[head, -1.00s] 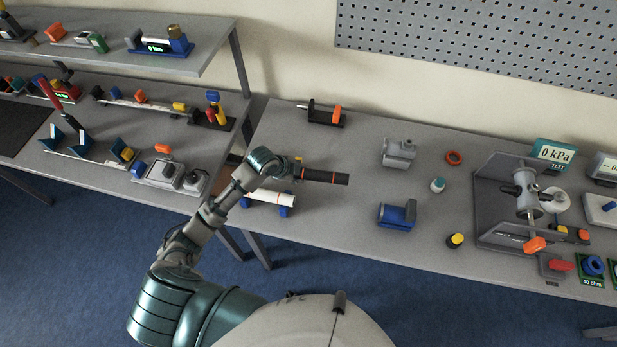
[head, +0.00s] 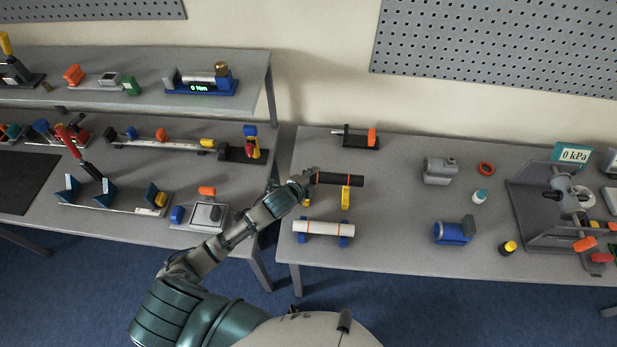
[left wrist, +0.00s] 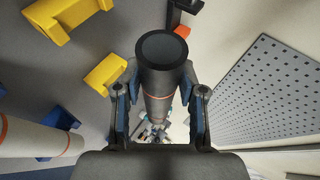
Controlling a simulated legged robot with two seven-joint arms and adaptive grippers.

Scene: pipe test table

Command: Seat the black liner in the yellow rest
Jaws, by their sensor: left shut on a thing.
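The black liner (head: 341,179), a dark tube with an orange ring, is in my left gripper (head: 308,182) near its left end. In the head view it lies crosswise, overlapping the top of a yellow rest (head: 346,198). In the left wrist view the liner (left wrist: 165,65) points its open end at the camera between the jaws (left wrist: 160,104). There, two yellow rest pieces (left wrist: 104,74) stand left of the liner, apart from it. The second yellow piece is mostly hidden by my gripper in the head view. My right gripper is not in view.
A white pipe (head: 323,228) lies on blue rests (head: 304,238) in front of the yellow rest. A black stand with an orange block (head: 371,137) is behind. A grey fitting (head: 439,171) and a blue fitting (head: 453,231) stand to the right, with bare table between.

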